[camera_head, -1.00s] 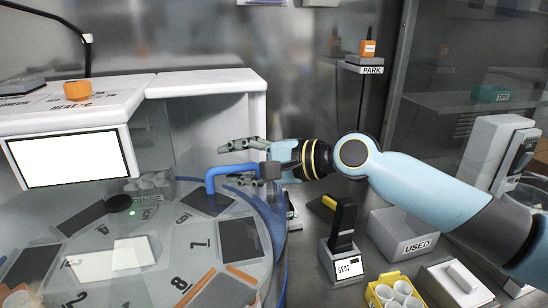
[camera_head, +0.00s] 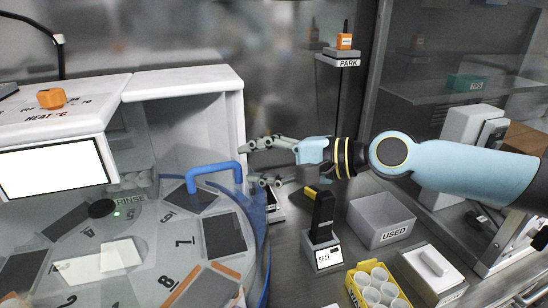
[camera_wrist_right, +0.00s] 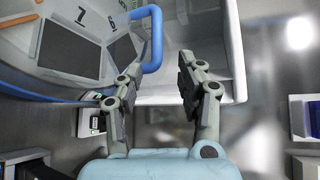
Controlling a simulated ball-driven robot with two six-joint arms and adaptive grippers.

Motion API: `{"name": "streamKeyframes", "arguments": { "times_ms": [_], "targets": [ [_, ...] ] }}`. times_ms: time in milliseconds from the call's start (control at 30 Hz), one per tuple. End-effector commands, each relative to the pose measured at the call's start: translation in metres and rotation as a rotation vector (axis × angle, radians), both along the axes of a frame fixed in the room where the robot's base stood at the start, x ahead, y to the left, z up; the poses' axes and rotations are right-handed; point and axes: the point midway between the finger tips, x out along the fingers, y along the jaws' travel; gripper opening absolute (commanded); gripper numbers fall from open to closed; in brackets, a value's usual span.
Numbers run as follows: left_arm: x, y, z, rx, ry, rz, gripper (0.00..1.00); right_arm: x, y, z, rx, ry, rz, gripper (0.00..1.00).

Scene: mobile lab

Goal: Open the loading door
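The loading door is a clear curved panel, hard to make out at the front of the white machine. Its blue handle (camera_head: 213,168) stands above the numbered carousel (camera_head: 150,228), near the machine's right wall. My right gripper (camera_head: 247,163) is open and empty just right of the handle, its fingers pointing left, one above the other. In the right wrist view the handle (camera_wrist_right: 153,40) lies beyond the open fingertips, apart from them. How far the door stands open cannot be told. My left gripper is not in view.
A SEAT stand (camera_head: 323,247) with a dark upright part is below my right arm. A grey USED bin (camera_head: 378,218), a yellow cup rack (camera_head: 355,290) and a white box (camera_head: 433,272) are to its right. A PARK shelf (camera_head: 343,58) is behind.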

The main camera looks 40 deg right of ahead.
Motion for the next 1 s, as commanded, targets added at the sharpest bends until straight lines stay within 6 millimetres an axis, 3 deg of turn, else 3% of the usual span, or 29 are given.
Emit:
{"name": "streamKeyframes", "arguments": {
  "times_ms": [333, 800, 1000],
  "targets": [
    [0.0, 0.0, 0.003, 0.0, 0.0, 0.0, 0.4, -0.024, -0.009, 0.006, -0.002, 0.002, 0.003, 0.38],
    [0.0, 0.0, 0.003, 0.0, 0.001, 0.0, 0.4, -0.026, -0.01, 0.008, 0.001, 0.0, 0.001, 0.38],
    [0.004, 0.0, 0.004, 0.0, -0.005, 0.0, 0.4, -0.028, -0.008, 0.007, -0.01, 0.0, 0.01, 0.12]
  ]
}}
